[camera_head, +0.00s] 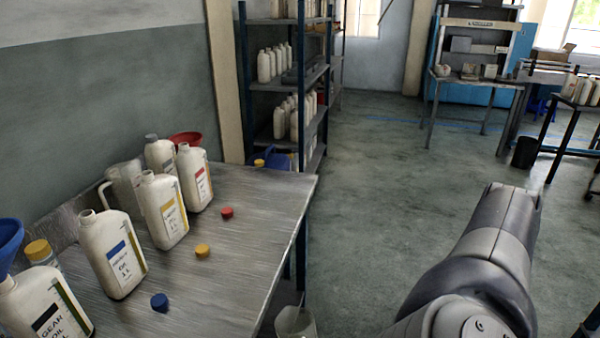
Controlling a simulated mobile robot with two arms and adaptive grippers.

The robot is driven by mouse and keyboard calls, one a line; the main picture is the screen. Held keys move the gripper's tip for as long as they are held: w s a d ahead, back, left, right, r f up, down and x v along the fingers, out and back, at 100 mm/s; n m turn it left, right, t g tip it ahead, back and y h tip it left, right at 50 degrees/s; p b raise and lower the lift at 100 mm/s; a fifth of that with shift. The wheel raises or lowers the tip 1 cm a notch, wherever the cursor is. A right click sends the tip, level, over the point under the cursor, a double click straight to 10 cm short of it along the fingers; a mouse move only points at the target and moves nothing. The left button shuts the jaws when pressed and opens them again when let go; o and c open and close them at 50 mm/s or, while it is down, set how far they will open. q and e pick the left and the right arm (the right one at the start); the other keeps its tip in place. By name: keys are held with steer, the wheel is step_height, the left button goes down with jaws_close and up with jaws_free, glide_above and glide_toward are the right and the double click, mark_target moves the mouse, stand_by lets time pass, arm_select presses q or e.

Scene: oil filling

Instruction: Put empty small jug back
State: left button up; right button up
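A pale translucent jug (125,182) with a loop handle stands at the back of the metal table (255,215), partly hidden by white oil bottles. A small grey-white container (295,321) shows at the bottom edge, beside the table's right side. It is cut off by the frame, and I cannot tell whether it is a jug or what holds it up. One of my arm links fills the lower right. Neither gripper is in view.
Uncapped white bottles with blue (112,253), yellow (164,210) and red (194,177) labels line the table. Loose blue (159,302), yellow (202,251) and red (227,213) caps lie before them. The table's right part is clear. A shelf rack (290,85) stands behind.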

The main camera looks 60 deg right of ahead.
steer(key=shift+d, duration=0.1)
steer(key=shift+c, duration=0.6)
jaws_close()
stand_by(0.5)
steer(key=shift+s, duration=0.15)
